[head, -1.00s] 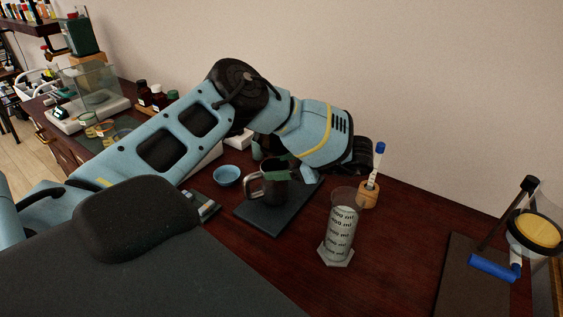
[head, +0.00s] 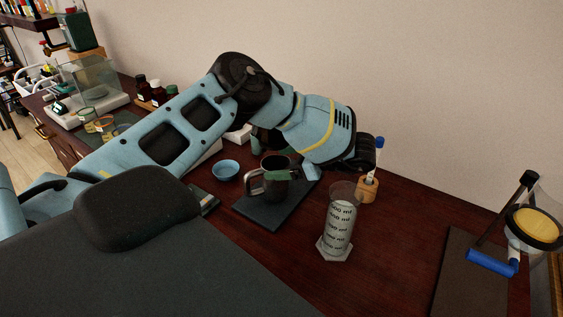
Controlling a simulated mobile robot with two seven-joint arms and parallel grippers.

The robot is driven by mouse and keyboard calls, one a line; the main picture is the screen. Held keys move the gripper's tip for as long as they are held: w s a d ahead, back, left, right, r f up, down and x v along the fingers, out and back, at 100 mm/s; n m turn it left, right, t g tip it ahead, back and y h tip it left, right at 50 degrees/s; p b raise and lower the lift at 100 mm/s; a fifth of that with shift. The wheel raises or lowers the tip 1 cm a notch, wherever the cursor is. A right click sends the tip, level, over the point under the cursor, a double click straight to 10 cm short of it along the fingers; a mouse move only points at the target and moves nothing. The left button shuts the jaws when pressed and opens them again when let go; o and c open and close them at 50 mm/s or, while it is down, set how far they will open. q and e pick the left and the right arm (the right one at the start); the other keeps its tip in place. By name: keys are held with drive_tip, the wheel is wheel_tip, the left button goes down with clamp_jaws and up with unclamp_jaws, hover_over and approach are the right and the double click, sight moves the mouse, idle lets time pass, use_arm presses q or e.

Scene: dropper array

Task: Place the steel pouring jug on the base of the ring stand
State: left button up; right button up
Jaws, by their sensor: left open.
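The steel pouring jug (head: 274,186) stands upright on a dark square mat (head: 265,213), its handle toward the left. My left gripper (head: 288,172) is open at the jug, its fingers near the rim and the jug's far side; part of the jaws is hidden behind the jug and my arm. I cannot tell whether a finger touches the jug. The ring stand stands at the right edge, with a dark flat base (head: 456,275), a rod and a blue clamp (head: 492,262). My right gripper is not in view.
A graduated cylinder (head: 340,222) stands between the mat and the ring stand. A wooden holder (head: 367,189) with a blue-capped dropper is behind it. A blue bowl (head: 225,170) is left of the jug. Open table lies between cylinder and stand.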

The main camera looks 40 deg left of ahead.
use_arm(q)
drive_tip(key=v, duration=1.1)
drive_tip(key=shift+d, duration=0.3)
drive_tip(key=shift+w+r, duration=0.15)
